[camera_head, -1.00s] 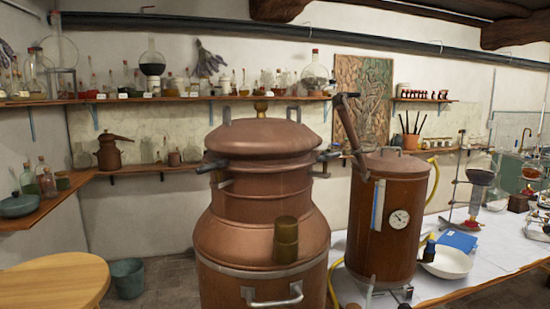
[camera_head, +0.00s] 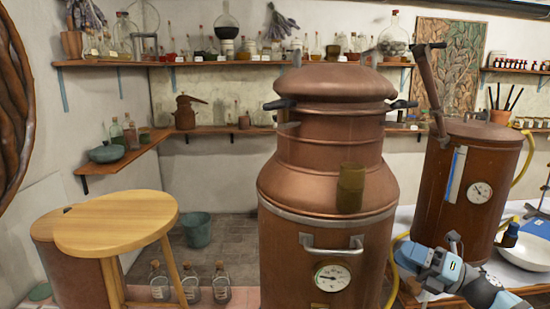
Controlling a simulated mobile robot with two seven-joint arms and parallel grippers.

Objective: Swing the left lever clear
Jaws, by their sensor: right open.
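The big copper still (camera_head: 325,190) stands upright in the middle of the view. The left lever (camera_head: 279,104), a dark handle, sticks out to the left just under the lid (camera_head: 335,80). A small grey bracket (camera_head: 289,125) shows below it. A matching dark right lever (camera_head: 404,104) sticks out on the other side. My right gripper (camera_head: 412,265) is open and empty at the lower right, beside the still's lower body and well below both levers. My left gripper is out of view.
A round wooden stool (camera_head: 117,222) stands at the left, with several corked bottles (camera_head: 190,285) on the floor beside it. A smaller copper vessel (camera_head: 470,185) stands on the table at the right. Open floor with a bucket (camera_head: 196,230) lies left of the still.

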